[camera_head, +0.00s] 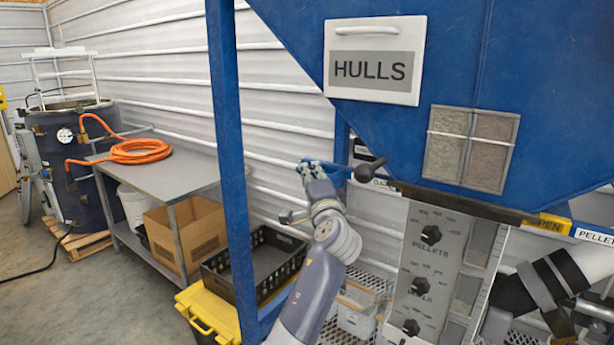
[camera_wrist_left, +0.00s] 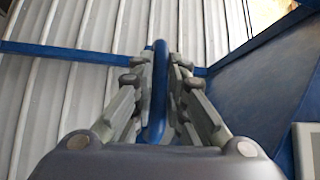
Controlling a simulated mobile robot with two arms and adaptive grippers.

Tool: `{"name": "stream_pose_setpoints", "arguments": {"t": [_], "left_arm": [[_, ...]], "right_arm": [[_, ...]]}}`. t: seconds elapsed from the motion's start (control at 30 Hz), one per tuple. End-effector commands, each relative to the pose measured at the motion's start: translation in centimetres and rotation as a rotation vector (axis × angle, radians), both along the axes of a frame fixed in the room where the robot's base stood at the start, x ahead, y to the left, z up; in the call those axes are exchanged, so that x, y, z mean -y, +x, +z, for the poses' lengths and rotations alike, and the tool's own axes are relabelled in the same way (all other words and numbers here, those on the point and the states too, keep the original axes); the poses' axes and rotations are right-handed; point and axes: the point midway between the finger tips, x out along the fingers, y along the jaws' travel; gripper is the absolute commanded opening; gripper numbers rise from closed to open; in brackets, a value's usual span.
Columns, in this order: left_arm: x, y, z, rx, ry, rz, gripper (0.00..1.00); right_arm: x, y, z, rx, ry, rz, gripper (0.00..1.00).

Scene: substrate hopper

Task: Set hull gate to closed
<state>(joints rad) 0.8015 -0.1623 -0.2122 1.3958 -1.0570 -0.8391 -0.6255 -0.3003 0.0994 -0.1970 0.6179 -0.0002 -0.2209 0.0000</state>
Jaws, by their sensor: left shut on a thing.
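A blue hopper (camera_head: 450,60) with a white HULLS sign (camera_head: 375,65) fills the upper right of the head view. Below its sloping wall, a dark lever with a round black knob (camera_head: 372,168) sticks out by a partly hidden label. My left gripper (camera_head: 312,168) is just left of this knob, shut on a blue bar. In the left wrist view the blue bar (camera_wrist_left: 158,85) runs between the two grey fingers. I cannot tell whether this bar belongs to the hull gate. The gate itself is hidden. My right gripper is not in view.
A blue frame post (camera_head: 231,150) stands left of my left arm. A knob panel (camera_head: 432,265) is below the hopper. A yellow OPEN label (camera_head: 549,223) is at the right. A grey table (camera_head: 175,181) with an orange hose (camera_head: 140,151) stands at the left.

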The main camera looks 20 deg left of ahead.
Motion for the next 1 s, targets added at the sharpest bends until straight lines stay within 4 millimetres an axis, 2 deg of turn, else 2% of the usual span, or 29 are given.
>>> {"name": "stream_pose_setpoints", "arguments": {"t": [0.03,0.07,0.1,0.13,0.17,0.37,0.57,1.0], "left_arm": [[0.1,0.0,-0.3,-0.004,-0.003,-0.003,0.0],[0.1,0.0,-0.3,-0.004,-0.003,-0.003,0.15],[0.1,0.0,-0.3,-0.004,-0.003,-0.002,0.25],[0.1,0.0,-0.3,-0.004,-0.003,-0.002,0.31],[0.0,0.0,-0.2,-0.004,-0.003,-0.001,0.33],[-0.1,0.0,-0.1,-0.002,-0.002,0.002,0.33],[0.2,-0.5,-0.2,-0.001,-0.002,0.002,0.33],[3.1,-6.0,-1.1,-0.003,0.0,-0.001,0.33]], "right_arm": [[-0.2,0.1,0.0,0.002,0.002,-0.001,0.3],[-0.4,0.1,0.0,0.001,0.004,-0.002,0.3],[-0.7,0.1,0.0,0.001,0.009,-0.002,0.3],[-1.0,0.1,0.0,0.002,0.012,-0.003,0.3],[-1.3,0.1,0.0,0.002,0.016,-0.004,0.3],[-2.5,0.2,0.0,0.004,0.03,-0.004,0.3],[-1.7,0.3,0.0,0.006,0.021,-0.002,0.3],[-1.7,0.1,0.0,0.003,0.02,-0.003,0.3]]}}
